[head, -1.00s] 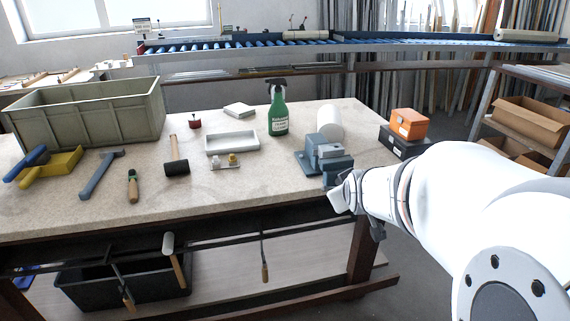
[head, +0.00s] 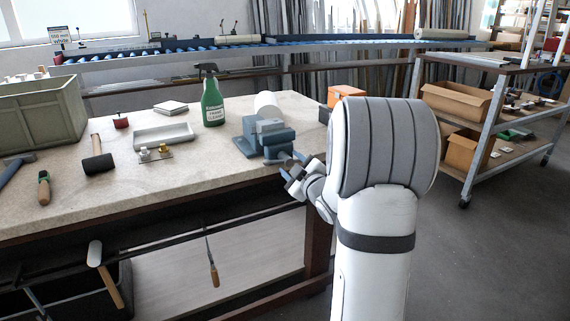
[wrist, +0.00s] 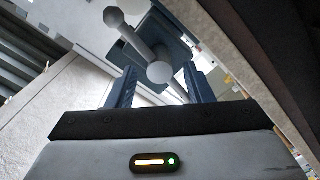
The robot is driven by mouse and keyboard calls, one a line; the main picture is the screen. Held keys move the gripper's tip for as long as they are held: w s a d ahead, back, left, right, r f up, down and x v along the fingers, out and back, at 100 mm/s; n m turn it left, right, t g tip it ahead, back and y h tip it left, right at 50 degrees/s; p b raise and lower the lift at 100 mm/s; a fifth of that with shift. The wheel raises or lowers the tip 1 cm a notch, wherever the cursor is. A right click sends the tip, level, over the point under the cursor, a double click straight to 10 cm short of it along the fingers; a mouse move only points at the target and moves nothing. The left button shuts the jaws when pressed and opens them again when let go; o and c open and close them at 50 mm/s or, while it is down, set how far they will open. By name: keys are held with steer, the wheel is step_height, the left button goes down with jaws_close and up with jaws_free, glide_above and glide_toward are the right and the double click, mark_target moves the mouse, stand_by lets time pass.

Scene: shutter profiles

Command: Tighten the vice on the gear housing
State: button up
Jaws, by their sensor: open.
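The blue-grey vice (head: 277,147) stands at the front right of the workbench. A lighter grey block (head: 268,126) sits at its jaws; I cannot tell for sure that it is the gear housing. My gripper (head: 291,168) is at the bench's front edge, just in front of the vice. In the wrist view, my gripper (wrist: 161,88) is open, its two dark blue fingers apart. The vice's grey handle bar with ball ends (wrist: 138,42) reaches between the fingers. I cannot tell whether a finger touches it.
A green spray bottle (head: 212,103), a white tray (head: 163,137), a mallet (head: 96,158) and a grey-green crate (head: 40,118) stand on the workbench (head: 215,170). An orange box (head: 346,94) is behind my arm. A shelf cart (head: 480,110) stands right, with open floor before it.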

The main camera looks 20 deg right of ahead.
mark_target(290, 165)
steer(key=shift+w, duration=1.4)
steer(key=shift+c, duration=0.5)
jaws_close()
steer(key=shift+a, duration=0.35)
steer(key=shift+d, duration=0.2)
steer(key=shift+w+a, duration=0.15)
